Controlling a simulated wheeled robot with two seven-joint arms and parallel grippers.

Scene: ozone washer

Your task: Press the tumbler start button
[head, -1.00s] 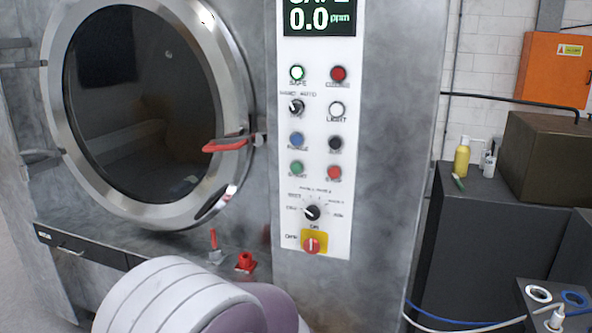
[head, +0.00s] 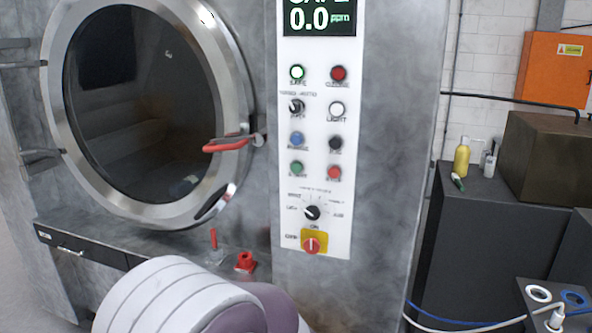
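The white control panel (head: 316,227) is on the front of the grey washer, facing me. A green button (head: 297,168), with a blurred label that seems to read START, sits at the lower left of the button rows. A red button (head: 334,173) is to its right and a blue button (head: 297,139) is above it. No gripper touches the panel. A white and mauve padded arm part of mine (head: 165,300) shows at the bottom, but neither gripper is in view.
The round glass door (head: 140,105) looks shut, and its red handle (head: 227,145) sticks out left of the panel. A red fitting (head: 245,262) is on the ledge below. Dark cabinets (head: 470,240) with bottles stand at right. The space before the panel looks clear.

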